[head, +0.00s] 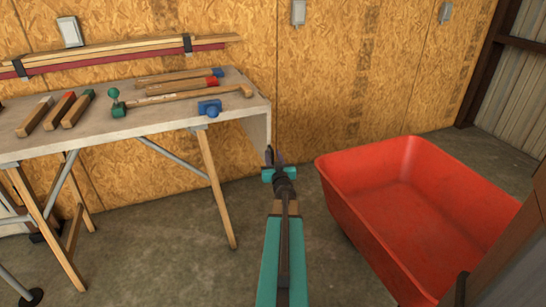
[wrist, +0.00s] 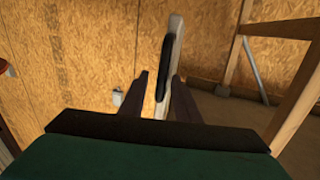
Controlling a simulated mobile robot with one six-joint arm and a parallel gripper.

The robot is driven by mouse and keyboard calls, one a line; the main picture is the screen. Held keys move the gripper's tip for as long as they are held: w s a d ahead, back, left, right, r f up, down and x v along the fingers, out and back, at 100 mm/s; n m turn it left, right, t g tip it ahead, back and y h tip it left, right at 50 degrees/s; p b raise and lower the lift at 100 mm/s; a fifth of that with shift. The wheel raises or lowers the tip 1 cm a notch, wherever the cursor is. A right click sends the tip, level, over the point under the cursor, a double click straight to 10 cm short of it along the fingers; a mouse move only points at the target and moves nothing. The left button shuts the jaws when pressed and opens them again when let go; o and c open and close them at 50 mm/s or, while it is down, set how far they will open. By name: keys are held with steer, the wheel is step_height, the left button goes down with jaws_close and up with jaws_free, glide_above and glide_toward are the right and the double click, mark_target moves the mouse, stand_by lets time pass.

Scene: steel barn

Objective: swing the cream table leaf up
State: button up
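The cream table leaf (head: 259,128) hangs down from the right end of the workbench in the head view. In the wrist view the leaf (wrist: 178,50) stands nearly edge-on, with a dark rounded strip (wrist: 164,70) along its edge. My gripper (head: 269,157) is at the lower part of the hanging leaf. In the wrist view my gripper (wrist: 160,80) has its two dark fingers apart, one on either side of the leaf's lower edge. A gap shows on the left; whether the right finger touches is unclear.
A large red tub (head: 410,200) stands on the floor to the right. A plywood wall (head: 350,70) is behind. Wooden trestle legs (head: 215,185) support the bench.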

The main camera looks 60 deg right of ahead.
jaws_close()
steer(key=shift+s, duration=0.1)
steer(key=s+d+r+n+t+p, duration=0.1)
steer(key=s+d+r+n, duration=0.2)
steer(key=s+d+n, duration=0.3)
steer(key=shift+s+d, duration=0.3)
steer(key=shift+d, duration=1.25)
